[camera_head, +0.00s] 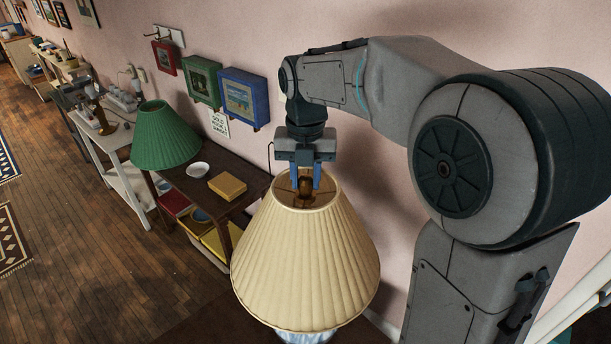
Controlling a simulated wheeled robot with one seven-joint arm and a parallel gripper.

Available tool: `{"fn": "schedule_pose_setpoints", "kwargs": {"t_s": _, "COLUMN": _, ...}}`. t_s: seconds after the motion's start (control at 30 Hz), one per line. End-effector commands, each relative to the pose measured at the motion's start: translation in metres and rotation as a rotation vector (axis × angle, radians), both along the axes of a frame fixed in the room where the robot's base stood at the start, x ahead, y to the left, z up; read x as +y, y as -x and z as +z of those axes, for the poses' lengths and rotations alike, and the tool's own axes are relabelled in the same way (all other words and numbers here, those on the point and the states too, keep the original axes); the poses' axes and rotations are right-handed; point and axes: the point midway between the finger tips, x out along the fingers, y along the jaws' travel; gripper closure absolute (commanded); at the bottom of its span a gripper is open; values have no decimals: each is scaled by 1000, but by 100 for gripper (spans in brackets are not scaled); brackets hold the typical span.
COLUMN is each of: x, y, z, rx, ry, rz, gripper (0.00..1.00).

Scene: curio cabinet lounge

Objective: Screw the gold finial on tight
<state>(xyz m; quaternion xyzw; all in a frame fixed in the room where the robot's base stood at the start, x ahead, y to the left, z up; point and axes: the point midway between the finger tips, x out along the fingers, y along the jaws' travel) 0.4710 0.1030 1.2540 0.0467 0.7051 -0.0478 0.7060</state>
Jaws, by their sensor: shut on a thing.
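A lamp with a pleated cream shade (305,260) stands in front of me, upright, with part of a blue and white base (303,337) showing below. The gold finial (305,184) shows at the shade's top opening. My gripper (305,183) points straight down over that opening, with its blue fingers on either side of the finial and shut on it. The finial's lower part and its thread are hard to make out, so I cannot tell how tightly it sits.
A dark side table (218,208) behind the lamp holds a white bowl (199,169) and a tan box (227,187). A green lampshade (165,136) stands near a white table. Framed pictures hang on the pink wall close behind my arm. Open wooden floor lies at the left.

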Motion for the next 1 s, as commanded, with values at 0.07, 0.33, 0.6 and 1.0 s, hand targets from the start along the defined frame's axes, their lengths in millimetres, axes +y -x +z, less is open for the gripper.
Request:
{"fn": "schedule_pose_setpoints", "kwargs": {"t_s": 0.07, "x": 0, "y": 0, "z": 0, "rx": 0, "ry": 0, "rz": -43, "gripper": 100}}
{"fn": "schedule_pose_setpoints", "kwargs": {"t_s": 0.33, "x": 0, "y": 0, "z": 0, "rx": -1, "ry": 0, "rz": -343, "gripper": 100}}
{"fn": "schedule_pose_setpoints", "kwargs": {"t_s": 0.6, "x": 0, "y": 0, "z": -1, "rx": -1, "ry": -1, "rz": -649, "gripper": 100}}
{"fn": "schedule_pose_setpoints", "kwargs": {"t_s": 1.0, "x": 0, "y": 0, "z": -1, "rx": -3, "ry": -1, "rz": -1101, "gripper": 100}}
